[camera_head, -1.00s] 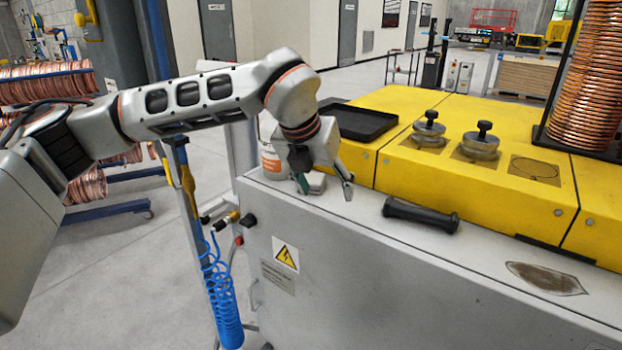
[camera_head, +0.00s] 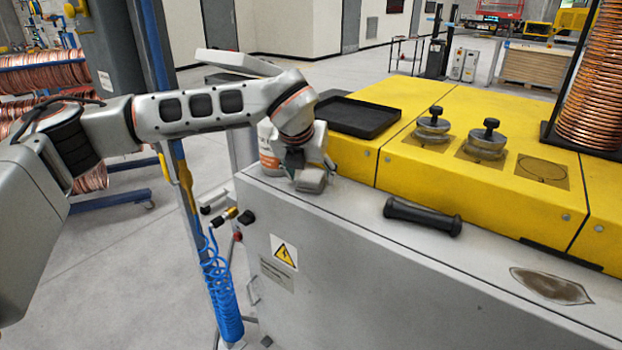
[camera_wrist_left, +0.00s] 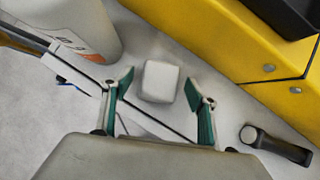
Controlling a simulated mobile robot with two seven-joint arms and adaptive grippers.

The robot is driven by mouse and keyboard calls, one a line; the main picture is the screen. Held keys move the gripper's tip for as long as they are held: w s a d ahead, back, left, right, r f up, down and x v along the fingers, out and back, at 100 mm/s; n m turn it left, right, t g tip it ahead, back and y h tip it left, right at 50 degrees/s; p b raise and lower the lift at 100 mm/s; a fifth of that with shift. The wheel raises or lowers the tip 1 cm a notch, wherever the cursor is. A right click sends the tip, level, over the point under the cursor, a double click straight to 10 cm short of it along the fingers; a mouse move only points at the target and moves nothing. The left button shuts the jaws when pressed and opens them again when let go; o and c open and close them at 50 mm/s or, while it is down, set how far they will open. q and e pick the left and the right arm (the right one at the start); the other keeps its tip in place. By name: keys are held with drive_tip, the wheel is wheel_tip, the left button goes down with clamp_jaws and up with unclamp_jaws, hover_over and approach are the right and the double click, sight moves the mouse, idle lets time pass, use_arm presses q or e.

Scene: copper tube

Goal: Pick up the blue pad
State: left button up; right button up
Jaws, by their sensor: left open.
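No clearly blue pad shows. A small pale grey block-like pad (camera_wrist_left: 159,81) with rounded corners lies on the grey bench top in the left wrist view. My left gripper (camera_wrist_left: 164,92) is open, with one green-lined finger on each side of the pad and a gap to both. In the head view my left gripper (camera_head: 312,174) is low over the bench's far left corner, and it is hard to tell apart from the pad there. My right gripper is not in view.
A white bottle with an orange label (camera_head: 268,150) stands close left of the gripper. A yellow machine housing (camera_head: 350,155) with a black tray (camera_head: 352,116) rises behind. A black handle (camera_head: 422,215) lies to the right on the grey bench (camera_head: 350,222).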

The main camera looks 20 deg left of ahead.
sight(310, 177)
use_arm(q)
drive_tip(key=c, duration=1)
drive_tip(key=shift+c, duration=0.5)
drive_tip(key=shift+r, duration=0.1)
wheel_tip(310, 177, up, 9)
drive_tip(key=shift+f+b, duration=0.1)
drive_tip(key=shift+b, duration=0.5)
drive_tip(key=shift+r, duration=0.55)
drive_tip(key=shift+o, duration=0.4)
